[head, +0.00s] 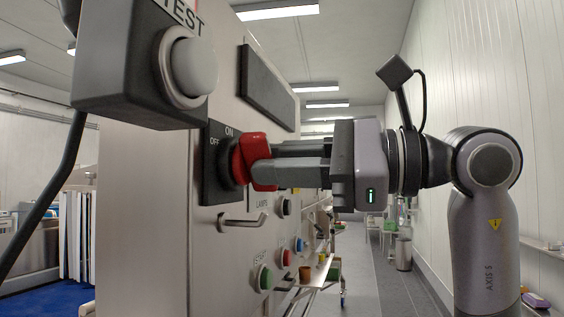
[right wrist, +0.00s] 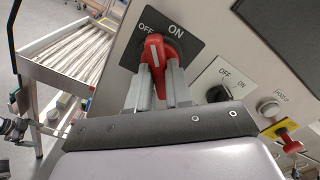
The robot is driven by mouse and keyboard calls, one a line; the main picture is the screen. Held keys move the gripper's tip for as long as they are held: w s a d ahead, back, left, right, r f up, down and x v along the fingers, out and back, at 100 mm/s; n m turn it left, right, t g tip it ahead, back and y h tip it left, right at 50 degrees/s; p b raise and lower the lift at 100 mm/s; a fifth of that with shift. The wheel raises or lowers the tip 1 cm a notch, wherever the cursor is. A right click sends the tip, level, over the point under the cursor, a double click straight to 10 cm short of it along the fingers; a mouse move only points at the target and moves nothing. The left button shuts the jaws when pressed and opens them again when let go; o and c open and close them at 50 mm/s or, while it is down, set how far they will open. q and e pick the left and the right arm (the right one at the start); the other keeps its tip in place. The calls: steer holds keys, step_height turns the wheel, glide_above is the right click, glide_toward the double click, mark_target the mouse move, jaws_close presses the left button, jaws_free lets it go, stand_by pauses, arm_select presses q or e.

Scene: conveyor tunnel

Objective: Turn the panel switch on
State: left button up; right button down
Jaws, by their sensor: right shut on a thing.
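The panel switch is a red rotary knob (head: 240,163) on a dark plate (head: 216,178) marked OFF and ON, on the grey panel's face. My right gripper (head: 262,172) reaches in from the right and is shut on the knob's grip. In the right wrist view the two fingers (right wrist: 160,85) lie on either side of the red knob (right wrist: 156,52). A white mark on the knob lies below the OFF and ON labels, nearer OFF; its exact setting is hard to tell. The fingers hide part of the grip. My left gripper is not in view.
A dark TEST box with a white button (head: 194,66) juts out close by at upper left. Below the knob are a metal handle (head: 243,220) and several coloured buttons, one a green START button (head: 265,277). The aisle on the right (head: 372,270) is open.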

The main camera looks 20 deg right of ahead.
steer(key=shift+m, duration=4.2)
steer(key=c, duration=1)
jaws_free()
steer(key=shift+c, duration=0.2)
steer(key=b+v, duration=0.1)
steer(key=v, duration=0.6)
steer(key=shift+b, duration=0.3)
